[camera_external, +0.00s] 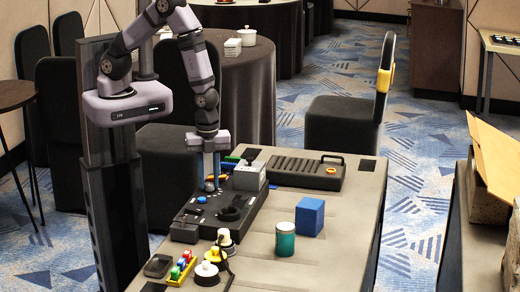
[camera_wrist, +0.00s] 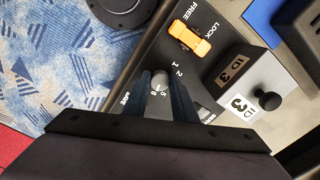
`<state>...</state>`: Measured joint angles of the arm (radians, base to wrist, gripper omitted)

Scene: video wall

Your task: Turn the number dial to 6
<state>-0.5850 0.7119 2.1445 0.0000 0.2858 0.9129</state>
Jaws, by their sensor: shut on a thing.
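The number dial (camera_wrist: 159,82) is a small grey knob on the black control panel (camera_external: 191,224), which lies on the grey table. In the wrist view, my gripper (camera_wrist: 161,92) points down at the panel, its two dark fingers on either side of the dial and closed on it. Marks 1 and 2 show to the dial's upper right; small digits below it look like 5 and 6. I cannot tell which number the dial points to. In the external view, my gripper (camera_external: 209,184) is at the panel's far part and largely hides the dial.
An orange switch (camera_wrist: 190,37) with FREE and LOCK labels and a grey box marked ID 3 (camera_wrist: 241,83) with a black knob stand close by. A blue cube (camera_external: 310,216), green canister (camera_external: 285,240) and dark ribbed case (camera_external: 305,172) sit to the right.

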